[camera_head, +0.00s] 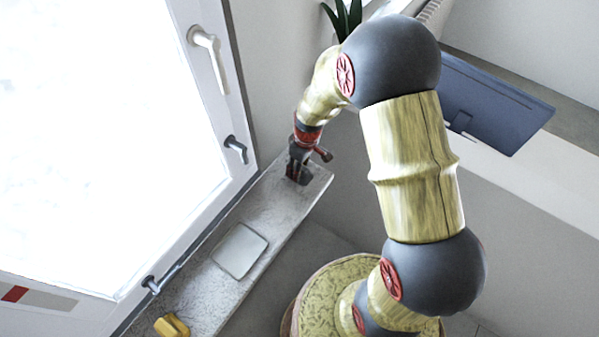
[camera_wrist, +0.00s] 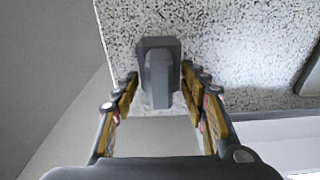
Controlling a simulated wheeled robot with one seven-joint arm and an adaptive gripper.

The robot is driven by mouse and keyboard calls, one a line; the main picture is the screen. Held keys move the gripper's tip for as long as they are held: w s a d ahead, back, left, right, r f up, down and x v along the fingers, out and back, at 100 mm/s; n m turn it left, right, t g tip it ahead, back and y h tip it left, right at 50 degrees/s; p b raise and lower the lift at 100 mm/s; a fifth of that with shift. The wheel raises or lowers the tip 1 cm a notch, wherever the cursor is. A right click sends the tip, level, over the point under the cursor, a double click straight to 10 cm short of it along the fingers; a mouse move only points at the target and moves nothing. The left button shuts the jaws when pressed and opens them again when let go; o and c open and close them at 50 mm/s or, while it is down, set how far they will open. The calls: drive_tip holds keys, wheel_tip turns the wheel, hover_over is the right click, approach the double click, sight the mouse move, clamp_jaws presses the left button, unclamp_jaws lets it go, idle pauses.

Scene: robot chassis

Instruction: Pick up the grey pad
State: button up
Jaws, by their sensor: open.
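A pale grey, flat pad with rounded corners (camera_head: 240,250) lies on the stone windowsill in the head view. In the wrist view, a dark-rimmed corner (camera_wrist: 312,78) at the right edge may be part of it. My gripper (camera_head: 298,174) is over the far end of the sill, away from this pad. In the wrist view my open gripper (camera_wrist: 163,96) has its fingers on either side of a dark grey, blocky object (camera_wrist: 160,62) on the speckled stone. I cannot tell whether they touch it. My gripper hides this object in the head view.
The windowsill (camera_head: 207,290) is narrow, with a drop on its right. The window frame (camera_head: 228,110) with handles runs along its left. A yellow object (camera_head: 172,326) sits at the near end. A dark blue panel (camera_head: 490,100) is at upper right. Bare sill separates gripper and pale pad.

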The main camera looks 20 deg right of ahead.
drive_tip(key=shift+c, duration=0.7)
clamp_jaws()
